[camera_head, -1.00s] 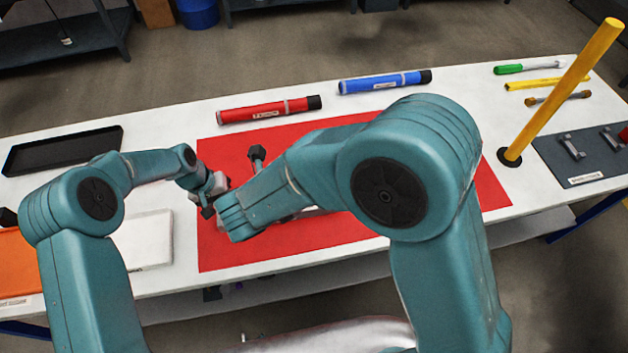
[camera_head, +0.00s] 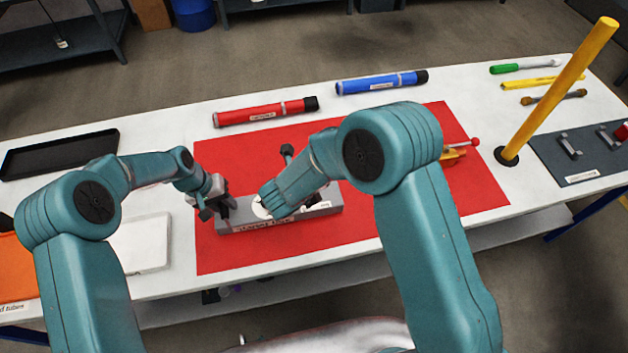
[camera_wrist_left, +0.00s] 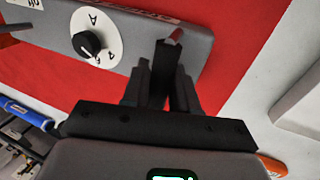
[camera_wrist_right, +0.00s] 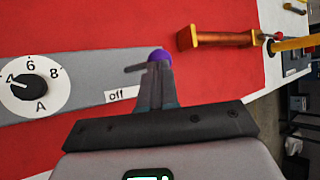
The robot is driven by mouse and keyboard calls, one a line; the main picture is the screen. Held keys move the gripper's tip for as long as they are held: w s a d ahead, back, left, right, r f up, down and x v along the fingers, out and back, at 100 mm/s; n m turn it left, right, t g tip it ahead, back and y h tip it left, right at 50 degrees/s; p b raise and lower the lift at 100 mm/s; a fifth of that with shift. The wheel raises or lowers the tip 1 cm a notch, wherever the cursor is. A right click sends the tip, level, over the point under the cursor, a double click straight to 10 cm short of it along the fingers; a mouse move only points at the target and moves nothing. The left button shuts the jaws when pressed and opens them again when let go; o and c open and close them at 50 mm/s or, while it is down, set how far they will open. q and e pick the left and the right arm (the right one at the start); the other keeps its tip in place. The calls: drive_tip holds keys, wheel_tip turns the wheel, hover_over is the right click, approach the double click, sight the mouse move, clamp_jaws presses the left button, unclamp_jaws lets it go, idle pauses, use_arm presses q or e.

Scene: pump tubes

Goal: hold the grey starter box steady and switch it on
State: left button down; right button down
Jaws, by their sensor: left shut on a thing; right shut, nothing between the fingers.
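The grey starter box (camera_head: 240,223) lies on the red mat (camera_head: 400,210). Its white round dial (camera_wrist_right: 38,86) carries 4, 6, 8 and A, and the black knob appears turned toward the 4. An "off" label (camera_wrist_right: 122,94) is near its right end. My left gripper (camera_head: 218,202) is shut on a dark part with a reddish tip (camera_wrist_left: 176,36) at the box's left end. My right gripper (camera_head: 313,200) is shut and empty, over the box's right end. A purple ball (camera_wrist_right: 160,54) and a short dark bar (camera_wrist_right: 135,68) show by its fingertips; contact is unclear.
An orange-handled tool (camera_head: 455,154) lies right of the box. Red (camera_head: 265,112) and blue (camera_head: 382,82) tubes lie behind the mat. A yellow post (camera_head: 560,92) stands at right. A black tray (camera_head: 60,153) is at left. The mat's front right is clear.

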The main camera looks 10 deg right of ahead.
use_arm(q)
drive_tip(key=shift+s+a, duration=0.1)
use_arm(e)
drive_tip(key=shift+d+f, duration=0.25)
drive_tip(key=shift+d, duration=0.25)
drive_tip(key=shift+d+f, duration=0.2)
drive_tip(key=shift+d, duration=0.25)
drive_tip(key=shift+a+f, duration=0.1)
drive_tip(key=shift+a, duration=0.8)
drive_tip(key=d+r+v, duration=0.1)
drive_tip(key=v, duration=1.3)
drive_tip(key=shift+d, duration=0.3)
